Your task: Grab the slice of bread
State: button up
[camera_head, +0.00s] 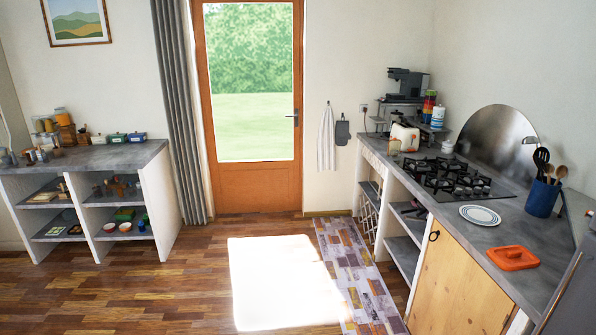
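I cannot make out a slice of bread for certain in the head view. A small white toaster-like appliance (405,136) stands on the far end of the right counter (445,213). Whether bread is in it is too small to tell. A white plate with dark rings (480,215) lies on the same counter and looks empty. My gripper is not in view.
A black gas hob (455,180), an orange-red lidded dish (513,257) and a blue utensil pot (543,198) are on the right counter. A left counter (90,157) holds jars. The wooden floor (185,280) between is clear, with a patterned rug (352,270).

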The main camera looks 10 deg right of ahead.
aim_at(394, 144)
jog(key=i+z, duration=0.1)
jog(key=i, duration=0.6)
jog(key=i+z, duration=0.1)
jog(key=i, duration=0.6)
jog(key=i+j+z, duration=0.1)
jog(key=i, duration=0.6)
jog(key=i+z, duration=0.35)
jog(key=i, duration=0.15)
jog(key=i+j+z, duration=0.1)
jog(key=i+z, duration=0.25)
jog(key=i+j+z, duration=0.35)
jog(key=i, duration=0.2)
jog(key=i+j+z, duration=0.9)
jog(key=i+l, duration=0.05)
jog(key=i, duration=0.05)
